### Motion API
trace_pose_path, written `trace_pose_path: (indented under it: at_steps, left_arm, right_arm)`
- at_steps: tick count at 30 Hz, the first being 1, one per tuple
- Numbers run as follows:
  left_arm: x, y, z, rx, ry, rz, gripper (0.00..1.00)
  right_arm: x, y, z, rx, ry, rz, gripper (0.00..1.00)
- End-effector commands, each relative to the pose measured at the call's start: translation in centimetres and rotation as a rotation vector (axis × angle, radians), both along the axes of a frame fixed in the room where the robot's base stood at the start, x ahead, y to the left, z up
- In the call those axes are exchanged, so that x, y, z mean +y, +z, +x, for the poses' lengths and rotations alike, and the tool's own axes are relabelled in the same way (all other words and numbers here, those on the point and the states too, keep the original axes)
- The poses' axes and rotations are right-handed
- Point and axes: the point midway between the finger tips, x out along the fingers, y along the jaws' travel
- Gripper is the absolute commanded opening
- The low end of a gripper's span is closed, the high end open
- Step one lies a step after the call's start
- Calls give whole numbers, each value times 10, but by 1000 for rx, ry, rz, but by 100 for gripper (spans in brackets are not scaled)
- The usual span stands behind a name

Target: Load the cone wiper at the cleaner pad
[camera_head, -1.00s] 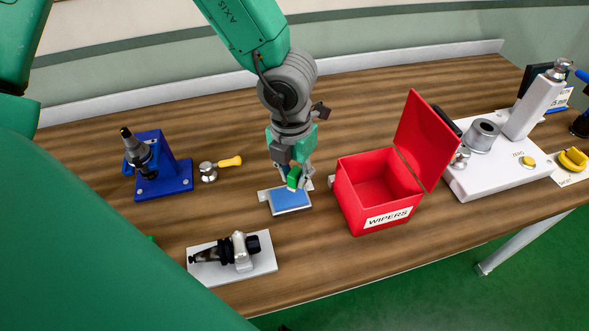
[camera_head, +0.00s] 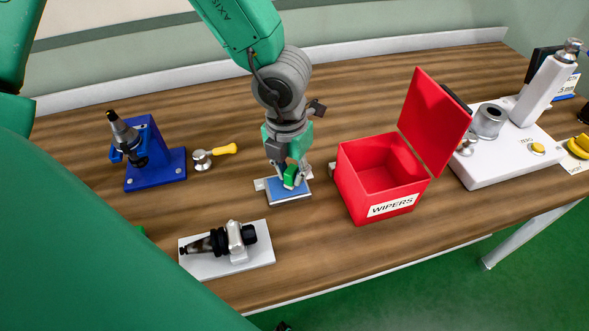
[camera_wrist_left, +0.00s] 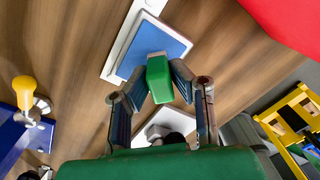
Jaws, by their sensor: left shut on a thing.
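The green cone wiper (camera_head: 291,174) is in my left gripper (camera_head: 291,181), which is shut on it. The wiper also shows in the left wrist view (camera_wrist_left: 159,78), between the two fingers (camera_wrist_left: 160,85). The blue cleaner pad (camera_head: 288,194) lies on a pale plate, directly beneath the wiper. In the wrist view the pad (camera_wrist_left: 152,48) is partly behind the wiper's end. Whether the wiper touches the pad, I cannot tell. My right gripper is not in view.
An open red box labelled WIPERS (camera_head: 382,176) stands right of the pad. A blue holder with a black tool (camera_head: 152,160) and a yellow-handled tool (camera_head: 213,155) are left. A spindle on a white plate (camera_head: 226,248) lies in front. A white gauge (camera_head: 506,145) stands far right.

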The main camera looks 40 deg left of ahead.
Motion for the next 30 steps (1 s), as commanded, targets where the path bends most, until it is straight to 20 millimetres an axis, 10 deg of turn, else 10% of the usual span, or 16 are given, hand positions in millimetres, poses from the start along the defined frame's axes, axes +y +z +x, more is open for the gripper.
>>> trace_pose_path:
  at_steps: [30]
  left_arm:
    - [2,-10,0,1,2,-1,0]
  right_arm:
    - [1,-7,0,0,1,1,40]
